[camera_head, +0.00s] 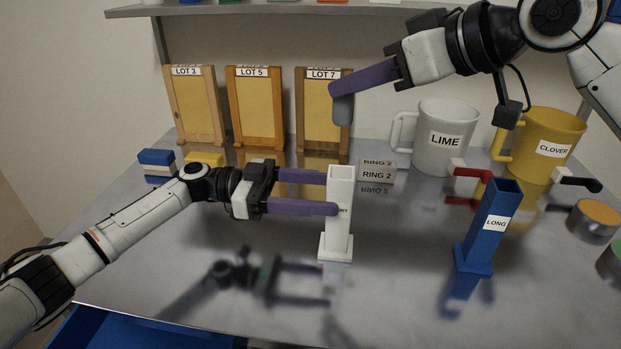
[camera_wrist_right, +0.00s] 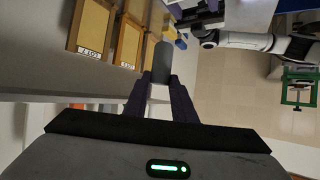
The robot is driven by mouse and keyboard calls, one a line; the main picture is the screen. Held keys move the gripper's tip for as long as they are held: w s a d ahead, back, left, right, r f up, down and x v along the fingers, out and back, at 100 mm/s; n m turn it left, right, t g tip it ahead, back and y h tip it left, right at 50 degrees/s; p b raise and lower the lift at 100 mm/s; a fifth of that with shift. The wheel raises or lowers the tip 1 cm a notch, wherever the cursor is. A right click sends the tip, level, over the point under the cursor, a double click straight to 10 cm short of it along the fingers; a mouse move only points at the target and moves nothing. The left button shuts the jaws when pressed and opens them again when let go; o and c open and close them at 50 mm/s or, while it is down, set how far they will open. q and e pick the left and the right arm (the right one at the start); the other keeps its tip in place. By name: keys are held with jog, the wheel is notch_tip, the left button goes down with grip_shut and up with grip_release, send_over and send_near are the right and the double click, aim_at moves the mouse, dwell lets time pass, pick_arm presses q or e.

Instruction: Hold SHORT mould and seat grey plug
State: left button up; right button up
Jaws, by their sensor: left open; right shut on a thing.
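The SHORT mould (camera_head: 339,225) is a white upright square tube on a small base, standing on the shiny table. Its label is partly hidden by a finger. My left gripper (camera_head: 308,192) is open, with its two purple fingers reaching to the mould's upper part, one in front and one at its far left side; I cannot tell whether they touch it. The grey plug (camera_head: 343,109) is held by my right gripper (camera_head: 337,92), above and behind the mould, apart from it. The plug also shows in the right wrist view (camera_wrist_right: 162,62) between the right gripper's fingers (camera_wrist_right: 161,82).
A blue LONG mould (camera_head: 488,229) stands to the right. Behind are a white LIME mug (camera_head: 447,137), a yellow CLOVER mug (camera_head: 548,143) and a RING 2 block (camera_head: 377,173). Framed boards LOT 3 (camera_head: 194,105), LOT 5 (camera_head: 255,107) and LOT 7 (camera_head: 322,120) line the back. The front table is clear.

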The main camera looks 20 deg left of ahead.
pick_arm(q)
jog(key=x, duration=0.7)
jog(key=shift+d, duration=0.15)
jog(key=shift+c, duration=0.4)
jog(key=c, duration=1.3)
pick_arm(e)
jog(key=shift+s+f+m+t+h, duration=0.3)
jog(key=shift+s+f+m+t, duration=0.05)
jog(key=shift+f+m+t, duration=0.5)
notch_tip(320, 180, down, 5)
jog(key=shift+d+f, duration=0.1)
jog(key=shift+d, duration=0.05)
jog(key=shift+f, duration=2.35)
